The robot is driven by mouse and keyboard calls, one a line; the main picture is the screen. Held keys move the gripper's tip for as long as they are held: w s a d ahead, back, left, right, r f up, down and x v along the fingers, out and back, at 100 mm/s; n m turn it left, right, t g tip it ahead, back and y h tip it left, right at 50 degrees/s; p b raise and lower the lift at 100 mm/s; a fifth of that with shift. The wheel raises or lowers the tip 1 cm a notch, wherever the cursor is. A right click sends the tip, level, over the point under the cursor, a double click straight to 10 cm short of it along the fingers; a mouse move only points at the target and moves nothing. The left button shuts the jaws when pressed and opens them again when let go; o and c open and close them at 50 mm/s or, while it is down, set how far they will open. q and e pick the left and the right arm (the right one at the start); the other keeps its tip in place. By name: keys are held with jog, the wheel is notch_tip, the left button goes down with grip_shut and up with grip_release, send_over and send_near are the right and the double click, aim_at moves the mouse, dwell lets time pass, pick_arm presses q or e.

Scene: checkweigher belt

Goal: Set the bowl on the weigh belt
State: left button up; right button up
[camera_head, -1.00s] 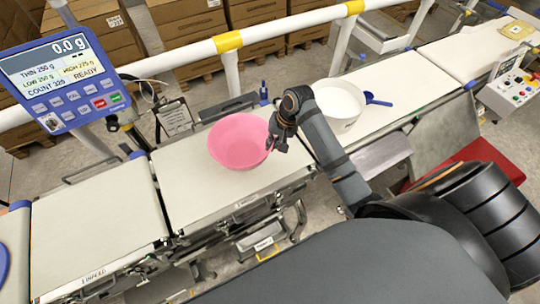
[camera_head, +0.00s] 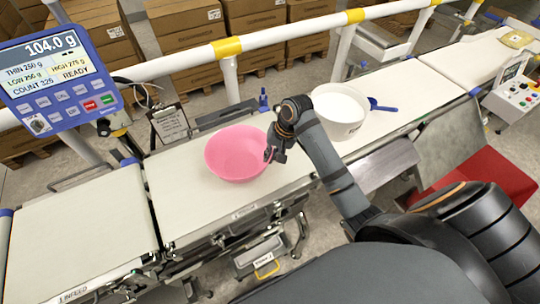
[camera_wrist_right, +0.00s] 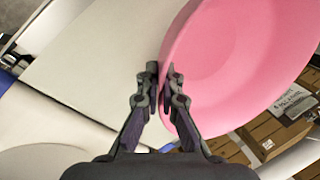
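The pink bowl (camera_head: 236,153) sits upright on the weigh belt (camera_head: 185,215), towards its far right part. My right gripper (camera_head: 271,154) is at the bowl's right rim. In the right wrist view the fingertips (camera_wrist_right: 162,78) are close together, one on each side of the rim of the bowl (camera_wrist_right: 235,60), so the gripper looks shut on it. The blue display (camera_head: 58,75) reads 104.0 g. My left gripper is not in view.
A white tub (camera_head: 340,108) and a blue scoop (camera_head: 381,105) stand on the belt to the right of my gripper. A white guard rail (camera_head: 290,36) runs behind the belts. The infeed belt (camera_head: 85,225) at left is empty.

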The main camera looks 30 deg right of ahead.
jog(key=o, duration=0.4)
jog(key=v, duration=1.2)
jog(key=shift+b, duration=0.4)
